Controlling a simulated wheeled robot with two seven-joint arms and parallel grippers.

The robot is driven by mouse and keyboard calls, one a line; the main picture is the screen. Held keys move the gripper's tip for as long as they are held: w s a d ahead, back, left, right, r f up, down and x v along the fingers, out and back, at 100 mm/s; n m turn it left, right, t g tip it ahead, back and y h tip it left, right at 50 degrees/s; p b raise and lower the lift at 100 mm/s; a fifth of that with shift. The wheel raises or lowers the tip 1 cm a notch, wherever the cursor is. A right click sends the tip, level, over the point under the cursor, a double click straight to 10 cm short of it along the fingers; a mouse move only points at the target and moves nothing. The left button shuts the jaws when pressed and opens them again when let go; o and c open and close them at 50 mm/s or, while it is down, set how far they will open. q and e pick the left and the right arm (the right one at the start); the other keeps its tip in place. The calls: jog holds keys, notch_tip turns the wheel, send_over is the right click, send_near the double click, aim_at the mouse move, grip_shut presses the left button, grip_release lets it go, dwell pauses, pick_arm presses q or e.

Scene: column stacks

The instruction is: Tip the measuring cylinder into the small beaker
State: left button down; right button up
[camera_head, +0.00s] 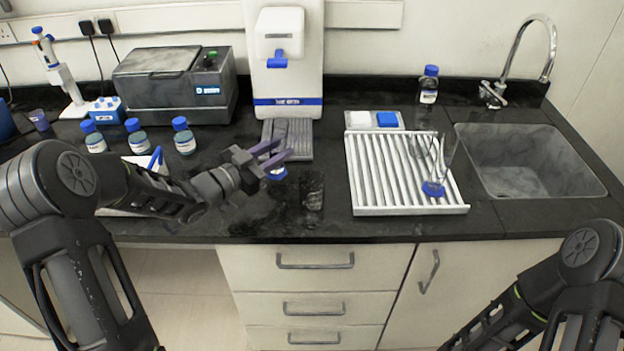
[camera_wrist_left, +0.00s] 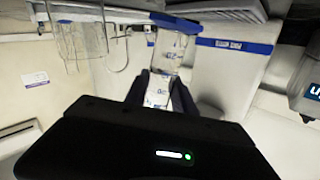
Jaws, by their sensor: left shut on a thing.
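My left gripper (camera_head: 283,150) is shut on a clear measuring cylinder with a blue foot (camera_head: 277,174). In the left wrist view, which is upside down, my fingers (camera_wrist_left: 158,92) close around the marked glass of the measuring cylinder (camera_wrist_left: 172,45), and its blue foot points toward the counter. It looks close to upright; I cannot tell whether the foot touches the counter. The small beaker (camera_head: 312,190), clear glass, stands on the black counter just right of my gripper. It also shows in the left wrist view (camera_wrist_left: 82,40). My right gripper is out of view.
A white ribbed drying rack (camera_head: 362,180) to the right holds clear glassware, including a blue-footed cylinder (camera_head: 433,188). A white dispenser (camera_head: 288,75) stands behind. Blue-capped bottles (camera_head: 185,140) stand to the left. The sink (camera_head: 525,165) is at the far right.

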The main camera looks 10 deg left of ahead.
aim_at(279, 172)
pick_arm(q)
jog(key=shift+s+d+f+m+b, duration=0.1)
jog(key=shift+d+f+m+b, duration=0.1)
jog(key=shift+f+m+b, duration=0.75)
jog(key=shift+d+r+m, duration=0.1)
jog(key=shift+r+m, duration=0.15)
jog(key=shift+m, duration=0.1)
jog(key=shift+s+d+f+m+b, duration=0.1)
jog(key=shift+d+m+b, duration=0.15)
jog(key=shift+m, duration=0.3)
jog(key=shift+s+d+f+m+b, duration=0.1)
jog(key=shift+m+b, duration=0.1)
jog(key=shift+m, duration=0.35)
jog(key=shift+a+f+m+y+b, duration=0.1)
jog(key=shift+f+m+y+b, duration=0.25)
jog(key=shift+m, duration=0.55)
jog(key=m+b, duration=0.1)
jog(key=f+m, duration=0.1)
jog(key=a+m+y+b, duration=0.1)
jog(key=shift+w+f+b, duration=0.15)
jog(key=shift+w+b, duration=0.1)
jog(key=shift+b, duration=0.05)
jog(key=shift+r+m, duration=0.3)
jog(key=shift+r, duration=0.1)
jog(key=shift+r+m, duration=0.25)
jog(key=shift+m, duration=0.25)
jog(key=shift+d+r+m, duration=0.1)
jog(key=shift+r+m, duration=0.3)
